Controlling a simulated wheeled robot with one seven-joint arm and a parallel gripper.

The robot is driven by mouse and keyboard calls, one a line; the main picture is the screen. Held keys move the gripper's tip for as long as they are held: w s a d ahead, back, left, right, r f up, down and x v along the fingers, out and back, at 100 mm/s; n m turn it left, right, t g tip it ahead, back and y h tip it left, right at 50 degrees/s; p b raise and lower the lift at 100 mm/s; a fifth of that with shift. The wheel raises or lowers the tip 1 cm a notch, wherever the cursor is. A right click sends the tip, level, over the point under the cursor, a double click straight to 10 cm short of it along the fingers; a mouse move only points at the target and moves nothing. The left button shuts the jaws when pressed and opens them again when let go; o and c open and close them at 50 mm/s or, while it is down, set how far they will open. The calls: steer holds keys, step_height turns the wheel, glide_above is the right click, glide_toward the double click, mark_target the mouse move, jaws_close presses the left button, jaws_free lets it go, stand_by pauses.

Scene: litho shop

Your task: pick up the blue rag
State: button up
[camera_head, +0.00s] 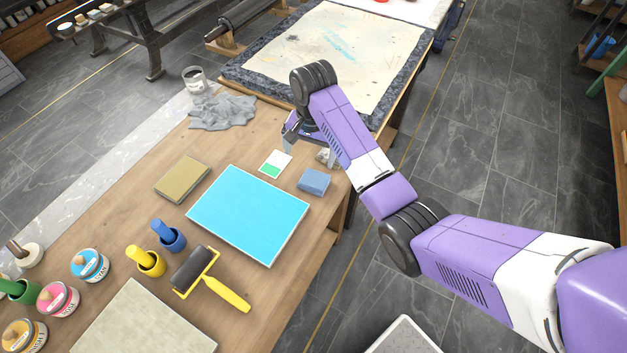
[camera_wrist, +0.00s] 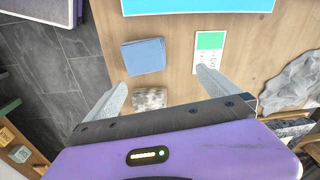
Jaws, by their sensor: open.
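The blue rag (camera_head: 314,181) is a small folded blue block of cloth. It lies flat on the wooden table near its right edge, just right of the large bright blue panel. In the wrist view the blue rag (camera_wrist: 143,56) lies beyond my fingertips, left of centre, fully in sight. My gripper (camera_head: 310,149) is open and empty above the table, farther back than the rag. In the wrist view the spread fingers of my gripper (camera_wrist: 162,80) point towards the rag without touching it.
A speckled grey-white piece (camera_wrist: 150,99) lies close to the rag, between my fingers in the wrist view. A white card with a green patch (camera_head: 275,164) lies left of it. The bright blue panel (camera_head: 248,214) and a crumpled grey cloth (camera_head: 222,111) lie nearby.

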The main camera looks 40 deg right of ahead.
steer(key=shift+s+a+f+m+g, duration=0.1)
steer(key=shift+s+m+g, duration=0.15)
steer(key=shift+s, duration=0.35)
steer(key=shift+s+a+f+m+g, duration=0.15)
steer(key=shift+s+g, duration=0.1)
steer(key=shift+s, duration=0.3)
steer(key=shift+d+f+p, duration=0.15)
steer(key=shift+f+p, duration=0.05)
steer(key=shift+f, duration=1.7)
steer(key=shift+d+f+p, duration=0.1)
steer(key=shift+f+p, duration=0.1)
steer(key=shift+f, duration=1.65)
steer(key=c, duration=1.4)
steer(key=shift+r, duration=0.15)
step_height(320, 180, up, 11)
step_height(320, 180, up, 9)
steer(key=p, duration=0.7)
glide_above(314, 177)
